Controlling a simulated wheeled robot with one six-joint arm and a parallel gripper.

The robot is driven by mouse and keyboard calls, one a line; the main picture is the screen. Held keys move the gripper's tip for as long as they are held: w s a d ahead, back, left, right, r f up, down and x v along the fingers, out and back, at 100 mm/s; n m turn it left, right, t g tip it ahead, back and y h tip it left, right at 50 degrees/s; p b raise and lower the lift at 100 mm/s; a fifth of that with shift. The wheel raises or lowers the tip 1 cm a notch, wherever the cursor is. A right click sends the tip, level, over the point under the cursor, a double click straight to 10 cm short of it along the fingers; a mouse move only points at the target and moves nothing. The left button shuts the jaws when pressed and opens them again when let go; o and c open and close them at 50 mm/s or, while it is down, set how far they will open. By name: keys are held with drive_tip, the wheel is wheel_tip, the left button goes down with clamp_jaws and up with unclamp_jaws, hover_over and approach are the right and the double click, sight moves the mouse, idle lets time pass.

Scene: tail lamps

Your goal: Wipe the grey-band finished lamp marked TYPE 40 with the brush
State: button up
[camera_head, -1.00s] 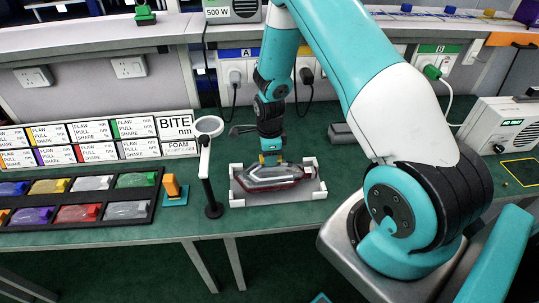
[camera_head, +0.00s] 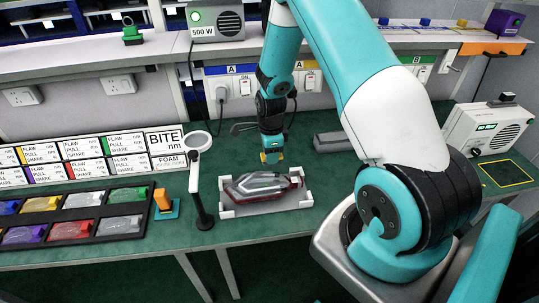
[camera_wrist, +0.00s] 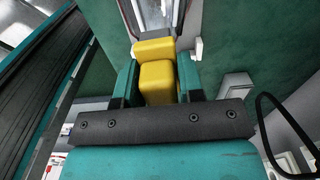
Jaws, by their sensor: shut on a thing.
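The lamp (camera_head: 262,187), grey with dark red edges, lies in a white cradle (camera_head: 228,213) on the green bench. Its type mark is not readable here. Part of it shows at the top of the wrist view (camera_wrist: 157,12). My gripper (camera_head: 271,157) is just beyond the lamp's far side, pointing down, apart from the lamp as far as I can tell. In the wrist view my gripper (camera_wrist: 157,85) is shut on a yellow block-shaped piece, which I take for the brush (camera_wrist: 156,72).
A magnifier on a black post (camera_head: 201,195) stands close left of the cradle. An orange piece on a teal base (camera_head: 166,205) and a black sorting tray (camera_head: 95,238) lie further left. A grey block (camera_head: 340,140) lies behind right.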

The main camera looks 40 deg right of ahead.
drive_tip(key=shift+r+p, duration=0.7)
drive_tip(key=shift+r, duration=0.65)
drive_tip(key=shift+a+f, duration=0.1)
drive_tip(key=shift+a, duration=0.05)
